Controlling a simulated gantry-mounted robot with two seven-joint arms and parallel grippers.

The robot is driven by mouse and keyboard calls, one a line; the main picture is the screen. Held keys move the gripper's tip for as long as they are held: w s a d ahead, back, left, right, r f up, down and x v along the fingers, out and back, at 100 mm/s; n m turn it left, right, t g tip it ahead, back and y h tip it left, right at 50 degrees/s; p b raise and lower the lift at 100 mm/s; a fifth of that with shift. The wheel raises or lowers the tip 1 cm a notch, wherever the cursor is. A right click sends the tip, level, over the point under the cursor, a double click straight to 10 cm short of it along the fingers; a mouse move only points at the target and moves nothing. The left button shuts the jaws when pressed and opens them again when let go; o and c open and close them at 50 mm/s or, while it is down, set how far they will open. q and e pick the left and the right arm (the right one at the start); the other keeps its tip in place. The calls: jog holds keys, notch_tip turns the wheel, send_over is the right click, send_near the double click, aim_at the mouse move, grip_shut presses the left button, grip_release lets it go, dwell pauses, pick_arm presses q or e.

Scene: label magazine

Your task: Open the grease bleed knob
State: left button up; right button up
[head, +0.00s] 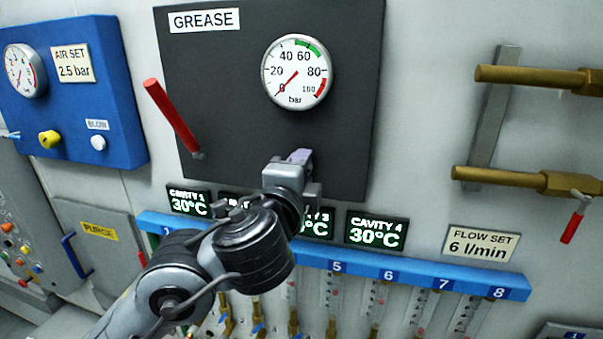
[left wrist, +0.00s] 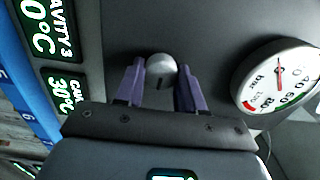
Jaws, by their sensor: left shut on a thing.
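The grease bleed knob (left wrist: 161,70) is a round silver-grey knob with a dark mark on its face. It stands on the dark grease panel (head: 224,70), below the gauge. In the left wrist view it sits between the two purple fingers of my left gripper (left wrist: 160,84), which is shut on it. In the head view the left gripper (head: 299,158) reaches the lower part of the panel and hides the knob. My right gripper is not in view.
A round pressure gauge (head: 297,72) sits above the gripper, its needle near 0. A red lever (head: 172,118) sticks out at the panel's left. Cavity temperature displays (head: 376,231) and a blue numbered rail (head: 414,276) lie just below. Brass pipes (head: 531,76) are at the right.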

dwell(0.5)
pick_arm(q)
jog(key=o, duration=1)
jog(key=shift+s, duration=0.15)
jog(key=p+v, duration=0.1)
jog(key=v, duration=0.9)
jog(key=shift+s+a, duration=0.15)
jog(key=shift+s, duration=0.1)
